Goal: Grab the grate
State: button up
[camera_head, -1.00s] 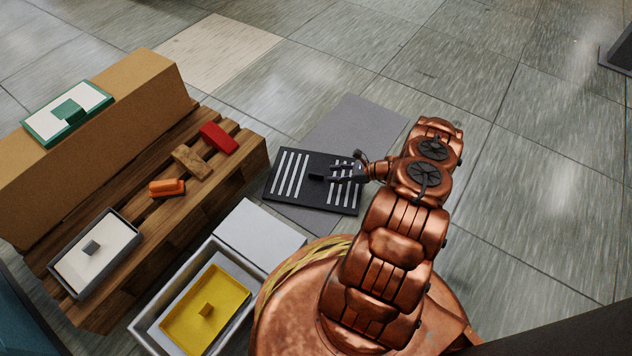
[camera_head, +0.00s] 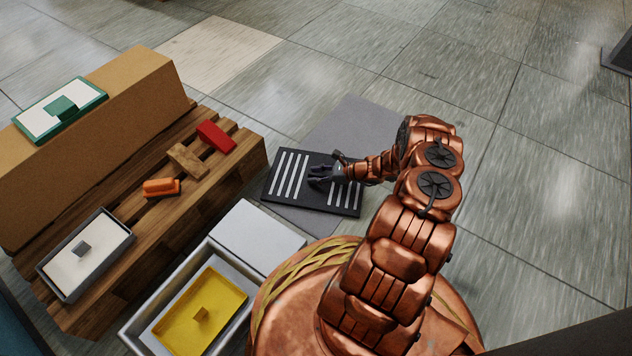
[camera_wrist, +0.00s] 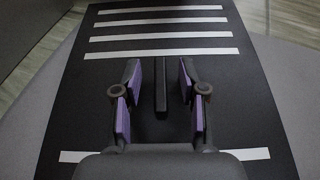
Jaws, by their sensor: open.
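The grate (camera_head: 291,172) is a flat black panel with white stripes, lying on a grey mat on the floor. In the wrist view the grate (camera_wrist: 255,100) fills most of the picture, with a narrow dark handle (camera_wrist: 161,85) standing at its middle. My gripper (camera_head: 318,176) is over the middle of the grate. In the wrist view my gripper (camera_wrist: 160,80) is open, with one purple-padded finger on each side of the handle and a gap on both sides. The head view hides the handle behind the fingers.
A wooden pallet (camera_head: 215,172) to the left holds a red block (camera_head: 216,136), a brown block, an orange piece and a grey-rimmed tray. A cardboard box (camera_head: 120,120) carries a green-edged panel. A grey bin (camera_head: 143,327) holds a yellow tray (camera_head: 222,300). Floor beyond the mat is clear.

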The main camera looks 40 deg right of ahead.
grip_shut()
dwell(0.3)
dwell(0.4)
